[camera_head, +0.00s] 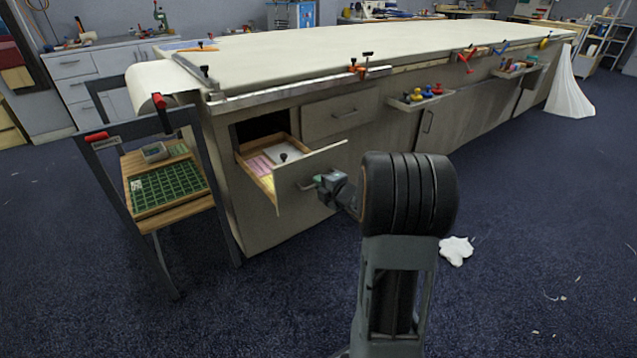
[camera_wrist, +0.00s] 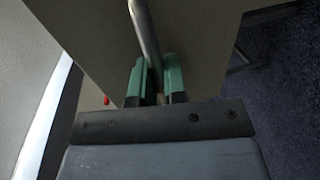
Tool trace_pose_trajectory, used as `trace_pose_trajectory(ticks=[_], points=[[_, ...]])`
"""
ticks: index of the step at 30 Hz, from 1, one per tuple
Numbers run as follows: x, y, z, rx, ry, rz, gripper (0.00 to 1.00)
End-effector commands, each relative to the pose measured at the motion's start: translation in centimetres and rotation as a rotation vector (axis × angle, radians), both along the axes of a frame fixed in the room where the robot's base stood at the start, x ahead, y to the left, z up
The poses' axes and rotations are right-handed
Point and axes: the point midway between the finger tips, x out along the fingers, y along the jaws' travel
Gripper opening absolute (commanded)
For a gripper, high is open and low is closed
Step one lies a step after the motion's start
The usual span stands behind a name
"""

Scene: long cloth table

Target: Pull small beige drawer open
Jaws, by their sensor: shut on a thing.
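The small beige drawer (camera_head: 309,178) at the left end of the long table stands pulled out of its opening. Its wooden-sided box shows pink and yellow papers and a white item with a dark knob inside. My gripper (camera_head: 322,181) is at the drawer's front and shut on its metal bar handle (camera_wrist: 147,38). In the wrist view the green fingers (camera_wrist: 157,82) sit on both sides of the handle bar, close to the beige front panel (camera_wrist: 195,40). The fingertips are small and partly hidden in the head view.
A closed drawer (camera_head: 340,113) is right of the open one. A metal-framed stand (camera_head: 160,220) with a green gridded board (camera_head: 167,188) is close on the left. A white patch (camera_head: 456,250) lies on the otherwise mostly clear blue floor (camera_head: 540,200).

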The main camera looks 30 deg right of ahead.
Motion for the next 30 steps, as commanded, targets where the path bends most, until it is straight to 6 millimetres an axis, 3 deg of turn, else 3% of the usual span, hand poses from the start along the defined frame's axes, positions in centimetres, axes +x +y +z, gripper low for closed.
trace_pose_trajectory(ticks=[10, 11, 18, 26, 30], points=[[0.0, 0.1, -0.1, 0.0, 0.001, 0.004, 0.0], [0.0, 0.1, -0.1, 0.0, 0.001, 0.003, 0.15], [0.0, 0.0, 0.0, -0.001, 0.0, 0.002, 0.36], [-0.2, 0.0, 0.1, -0.001, 0.0, 0.001, 0.36], [-1.6, -0.2, 0.5, -0.001, 0.001, -0.002, 0.36]])
